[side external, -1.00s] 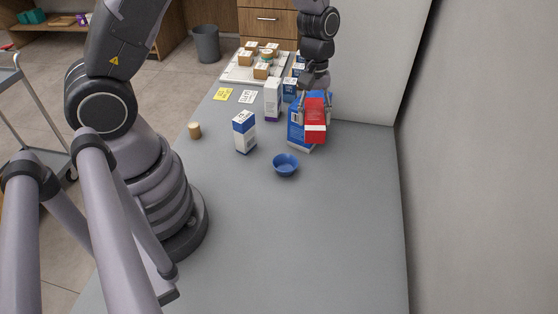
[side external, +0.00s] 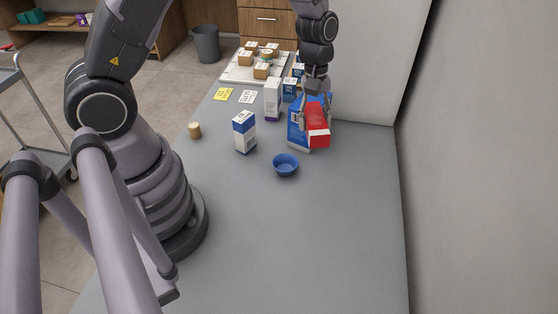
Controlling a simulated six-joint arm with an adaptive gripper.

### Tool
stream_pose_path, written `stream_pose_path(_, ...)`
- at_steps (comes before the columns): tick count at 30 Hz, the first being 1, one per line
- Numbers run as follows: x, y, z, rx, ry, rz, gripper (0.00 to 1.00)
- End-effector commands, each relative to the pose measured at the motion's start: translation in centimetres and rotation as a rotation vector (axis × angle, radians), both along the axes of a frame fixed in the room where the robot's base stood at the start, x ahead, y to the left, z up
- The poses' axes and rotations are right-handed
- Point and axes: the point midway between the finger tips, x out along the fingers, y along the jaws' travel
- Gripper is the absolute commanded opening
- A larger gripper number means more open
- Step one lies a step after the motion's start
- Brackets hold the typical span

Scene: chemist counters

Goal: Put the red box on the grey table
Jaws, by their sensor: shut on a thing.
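The red box (side external: 318,131) has a white band near its lower end and is in front of a larger blue box (side external: 296,126) in the side external view. My gripper (side external: 316,116) points down and is shut on the red box, with a finger showing on each side. The red box is tilted. I cannot tell whether its lower end touches the grey table (side external: 340,220) or hangs just above it.
A blue bowl (side external: 285,165) stands in front of the boxes. A blue and white box (side external: 244,132), a white and purple box (side external: 272,99) and a small brown jar (side external: 195,130) stand to the left. The front table is clear; a wall rises at the right.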

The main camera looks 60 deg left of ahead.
Motion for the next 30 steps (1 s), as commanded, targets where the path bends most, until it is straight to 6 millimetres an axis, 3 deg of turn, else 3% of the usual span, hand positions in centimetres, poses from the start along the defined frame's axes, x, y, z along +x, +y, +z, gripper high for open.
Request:
stream_pose_path(3, -0.6, -0.8, -1.0, 0.000, 0.014, 0.269, 0.07)
stream_pose_path(9, -1.0, -1.2, -1.7, 0.003, 0.028, 0.531, 0.07)
stream_pose_path(21, -0.9, -1.3, -1.9, 0.003, 0.030, 0.575, 0.07)
stream_pose_path(26, 1.4, -1.8, -3.0, 0.003, 0.029, 0.572, 0.07)
stream_pose_path(30, 5.0, -2.5, -4.7, 0.003, 0.029, 0.571, 0.07)
